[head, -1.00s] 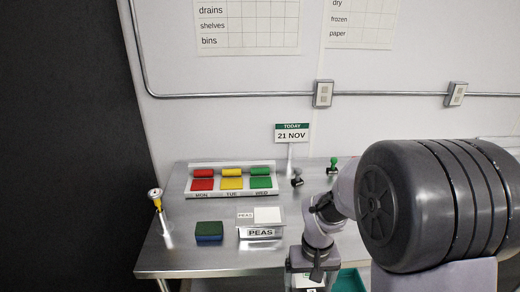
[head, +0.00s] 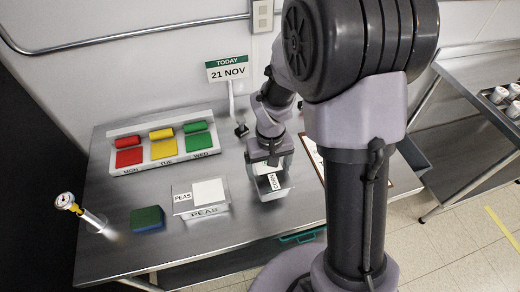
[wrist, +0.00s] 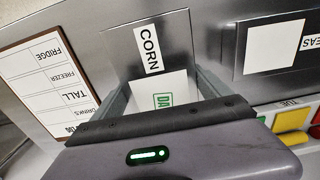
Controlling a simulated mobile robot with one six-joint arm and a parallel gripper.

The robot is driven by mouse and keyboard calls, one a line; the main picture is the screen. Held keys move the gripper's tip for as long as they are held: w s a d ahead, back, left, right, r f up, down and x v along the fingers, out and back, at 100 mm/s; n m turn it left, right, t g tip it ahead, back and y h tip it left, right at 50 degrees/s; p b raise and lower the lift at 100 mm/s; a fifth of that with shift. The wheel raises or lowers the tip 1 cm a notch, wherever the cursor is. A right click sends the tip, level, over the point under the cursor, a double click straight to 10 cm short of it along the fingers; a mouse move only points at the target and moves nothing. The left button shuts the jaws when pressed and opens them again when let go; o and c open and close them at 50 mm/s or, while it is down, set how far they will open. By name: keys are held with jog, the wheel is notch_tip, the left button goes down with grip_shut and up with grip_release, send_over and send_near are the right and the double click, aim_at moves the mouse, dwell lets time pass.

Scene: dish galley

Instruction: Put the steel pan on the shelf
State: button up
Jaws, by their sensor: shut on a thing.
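A steel pan (head: 272,190) with a CORN label is at my gripper (head: 270,160), right of the PEAS pan in the head view. In the wrist view the CORN pan (wrist: 178,30) lies ahead of the jaws, and a white card with green print shows between the fingers (wrist: 163,95). My gripper is shut on this pan. I cannot tell whether the pan touches the table (head: 240,135) or is just above it. A second steel pan (head: 203,211), labelled PEAS, stands to its left. A dark lower level (head: 225,277) shows under the table's front edge.
Red, yellow and green blocks in a day rack (head: 165,160) and a date sign (head: 228,70) stand behind. A sponge (head: 147,218) and a dial thermometer (head: 90,212) are at left. A clipboard (head: 312,152) lies at right. A steel stand with cups (head: 498,95) is far right.

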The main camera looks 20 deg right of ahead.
jog(key=w, duration=0.2)
jog(key=w+d, duration=0.1)
jog(key=w, duration=0.4)
jog(key=shift+w+d+f, duration=0.15)
jog(key=shift+w+f, duration=0.1)
jog(key=shift+f, duration=0.15)
jog(key=shift+w+f+b, duration=0.25)
jog(key=shift+f+b, duration=0.25)
jog(key=shift+f, duration=0.4)
jog(key=shift+w+f+b, duration=0.2)
jog(key=shift+f+b, duration=0.25)
jog(key=shift+f, duration=0.4)
